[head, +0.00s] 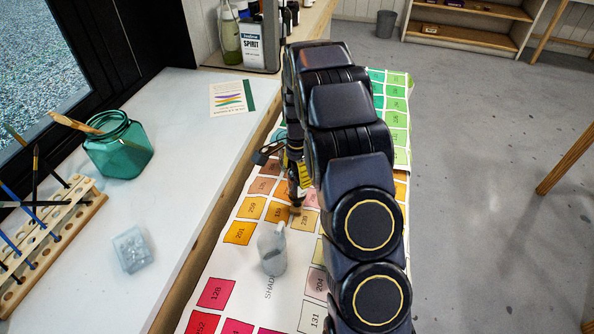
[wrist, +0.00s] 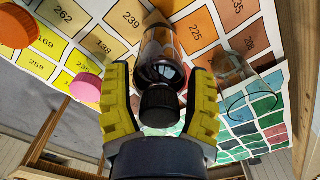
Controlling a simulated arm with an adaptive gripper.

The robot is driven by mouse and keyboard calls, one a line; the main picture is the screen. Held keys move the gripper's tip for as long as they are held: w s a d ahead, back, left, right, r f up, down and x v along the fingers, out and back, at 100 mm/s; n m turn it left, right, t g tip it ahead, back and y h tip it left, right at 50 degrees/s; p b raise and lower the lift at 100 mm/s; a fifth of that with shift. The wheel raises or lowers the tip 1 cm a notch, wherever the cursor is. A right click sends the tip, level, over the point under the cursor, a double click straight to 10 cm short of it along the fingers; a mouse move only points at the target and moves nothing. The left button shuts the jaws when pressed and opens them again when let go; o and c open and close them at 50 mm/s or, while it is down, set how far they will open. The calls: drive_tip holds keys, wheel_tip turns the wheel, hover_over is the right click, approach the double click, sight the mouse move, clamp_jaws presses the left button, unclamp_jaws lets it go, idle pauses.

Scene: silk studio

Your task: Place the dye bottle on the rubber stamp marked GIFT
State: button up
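In the wrist view a dark glass bottle (wrist: 160,58) with a black ribbed cap (wrist: 160,105), which looks like the dye bottle, is between the yellow fingers of my gripper (wrist: 162,88). The fingers are apart, with a gap on each side of the cap. In the head view my gripper (head: 298,185) is over the colour chart, and my arm hides much of the area around it. I cannot make out the word GIFT in either view, so I cannot tell which thing is the rubber stamp.
A clear glass (wrist: 248,85) stands close right of the bottle in the wrist view. In the head view a translucent container (head: 271,252) stands on the chart (head: 235,285); a brush rack (head: 50,240) is left.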

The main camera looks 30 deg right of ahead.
drive_tip(key=shift+o, duration=0.6)
